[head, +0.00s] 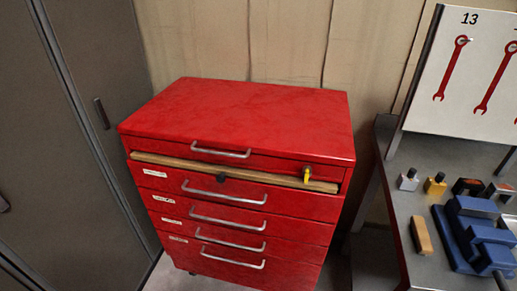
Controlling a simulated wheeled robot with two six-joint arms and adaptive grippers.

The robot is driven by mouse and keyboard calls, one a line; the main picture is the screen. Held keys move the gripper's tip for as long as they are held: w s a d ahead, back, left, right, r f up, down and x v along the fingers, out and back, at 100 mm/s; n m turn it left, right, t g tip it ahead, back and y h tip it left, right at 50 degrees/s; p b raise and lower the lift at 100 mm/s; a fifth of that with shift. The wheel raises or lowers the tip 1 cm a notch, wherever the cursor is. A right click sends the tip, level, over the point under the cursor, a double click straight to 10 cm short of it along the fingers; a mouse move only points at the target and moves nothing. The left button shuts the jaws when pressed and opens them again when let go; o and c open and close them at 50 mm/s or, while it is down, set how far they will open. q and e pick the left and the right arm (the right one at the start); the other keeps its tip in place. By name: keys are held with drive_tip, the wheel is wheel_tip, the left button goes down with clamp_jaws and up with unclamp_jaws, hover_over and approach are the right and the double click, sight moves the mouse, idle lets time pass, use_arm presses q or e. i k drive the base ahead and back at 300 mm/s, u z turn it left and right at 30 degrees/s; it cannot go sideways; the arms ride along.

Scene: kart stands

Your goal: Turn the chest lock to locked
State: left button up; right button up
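The red tool chest (240,120) stands in the middle of the head view, with several drawers that have silver handles. The chest lock with a yellow key (307,174) is at the right of its upper front. From here I cannot tell which way the lock is turned. Neither of my grippers is in view.
A grey cabinet (60,130) stands at the left. At the right is a grey bench (400,200) with a blue vise (475,232), a wooden block (421,236) and small items. A white board with red wrenches (465,75) rises behind it. Floor shows between chest and bench.

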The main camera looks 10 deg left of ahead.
sight(306, 176)
drive_tip(key=u, duration=1.7)
drive_tip(key=k, duration=1.5)
drive_tip(key=z, duration=0.9)
